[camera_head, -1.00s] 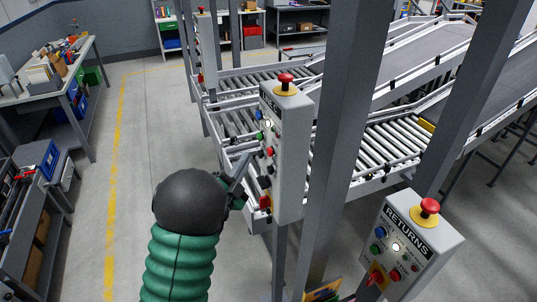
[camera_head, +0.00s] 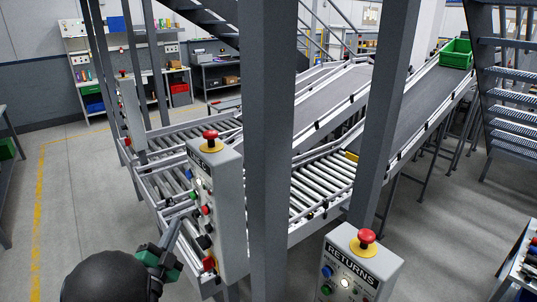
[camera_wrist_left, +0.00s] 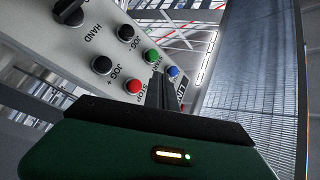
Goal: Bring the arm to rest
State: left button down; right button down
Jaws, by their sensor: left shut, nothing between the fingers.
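My left gripper (camera_head: 175,226) is at the lower left of the head view, at the left side of a grey control box (camera_head: 230,205) with a red mushroom button (camera_head: 210,139) on top. Its fingers are shut with nothing between them. In the left wrist view the shut fingers (camera_wrist_left: 159,90) stand in front of the panel, near a red STOP button (camera_wrist_left: 134,87), a green button (camera_wrist_left: 151,56) and a blue button (camera_wrist_left: 173,71). I cannot tell whether the fingertips touch the panel. My right gripper is not in view.
A second box marked RETURNS (camera_head: 352,268) stands at lower right. A grey post (camera_head: 270,150) rises just right of the first box. Roller conveyors (camera_head: 320,185) lie behind. Open floor (camera_head: 90,190) lies to the left.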

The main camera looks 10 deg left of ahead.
pick_arm(q)
jog(key=s+d+f+n+g+b, duration=0.2)
jog(key=d+f+n+g, duration=0.15)
jog(key=f, duration=0.45)
jog(key=s+d+f+n+g+b, duration=0.25)
jog(key=f+n+g, duration=0.2)
jog(key=f, duration=0.45)
jog(key=s+d+f+n+g+b, duration=0.1)
jog(key=s+d+f+g, duration=0.2)
jog(key=s, duration=0.2)
jog(key=s+d+f+g+h+b, duration=0.1)
jog(key=s+d+f+g, duration=0.2)
jog(key=s, duration=0.3)
jog(key=s+d+f+n+g+b, duration=0.1)
jog(key=s+d+f+g, duration=0.2)
jog(key=s+d, duration=0.2)
jog(key=shift+s+d+n+g, duration=0.15)
jog(key=shift+s+n+g, duration=0.2)
jog(key=shift+s, duration=0.4)
